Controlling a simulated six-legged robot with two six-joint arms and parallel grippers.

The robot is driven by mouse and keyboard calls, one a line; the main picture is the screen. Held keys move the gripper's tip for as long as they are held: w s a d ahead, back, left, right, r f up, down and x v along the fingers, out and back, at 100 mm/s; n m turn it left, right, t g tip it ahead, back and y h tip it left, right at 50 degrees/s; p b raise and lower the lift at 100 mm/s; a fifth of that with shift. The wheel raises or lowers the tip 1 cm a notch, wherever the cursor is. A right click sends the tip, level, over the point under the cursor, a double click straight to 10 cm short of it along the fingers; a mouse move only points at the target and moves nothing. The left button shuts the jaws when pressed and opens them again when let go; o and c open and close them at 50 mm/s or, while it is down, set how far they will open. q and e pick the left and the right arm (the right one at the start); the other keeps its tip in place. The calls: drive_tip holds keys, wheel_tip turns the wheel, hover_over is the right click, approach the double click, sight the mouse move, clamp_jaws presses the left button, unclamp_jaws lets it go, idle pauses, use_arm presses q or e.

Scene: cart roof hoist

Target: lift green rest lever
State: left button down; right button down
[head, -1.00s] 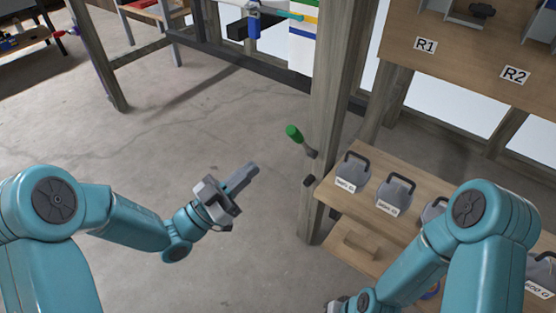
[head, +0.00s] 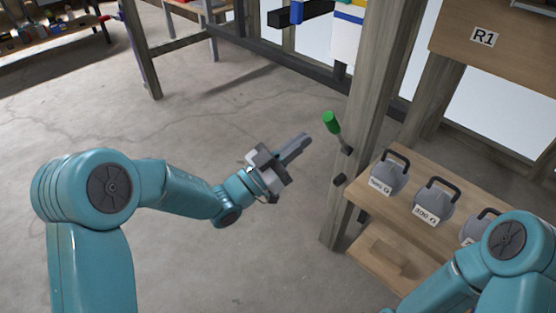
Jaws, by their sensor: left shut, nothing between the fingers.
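The green rest lever (head: 332,123) has a green grip on a thin dark rod. It is mounted on the side of the wooden post (head: 364,95) and its grip points up and to the left. My left gripper (head: 304,140) is shut and empty. It appears left of the lever and a little below the green grip, with a gap between them in the picture. My right arm (head: 500,245) comes in at the lower right. Its gripper is outside the picture.
A wooden shelf (head: 365,200) right of the post carries several grey weights with handles, such as one weight (head: 389,177). The concrete floor left of the post is clear.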

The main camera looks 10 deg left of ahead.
sight(324, 120)
use_arm(q)
drive_tip(key=shift+x, duration=2)
drive_tip(key=shift+w+d+r+p, duration=0.25)
drive_tip(key=shift+r+p, duration=0.1)
drive_tip(key=shift+r, duration=0.15)
drive_tip(key=w+d+r+y+p, duration=0.1)
drive_tip(key=p, duration=0.1)
drive_tip(key=w+d+r+g+y+p, duration=0.1)
drive_tip(key=r+p, duration=0.1)
drive_tip(key=p, duration=0.1)
drive_tip(key=w+d+r+n+g+y+p, duration=0.1)
drive_tip(key=w+p, duration=0.1)
drive_tip(key=p, duration=0.1)
drive_tip(key=shift+r, duration=0.25)
drive_tip(key=w+d+r+g+y+p, duration=0.1)
drive_tip(key=w+p, duration=0.4)
drive_tip(key=p, duration=0.6)
drive_tip(key=shift+d+n+g+y, duration=0.3)
drive_tip(key=shift+d+g+y, duration=0.45)
drive_tip(key=shift+d, duration=0.55)
drive_tip(key=shift+r, duration=0.1)
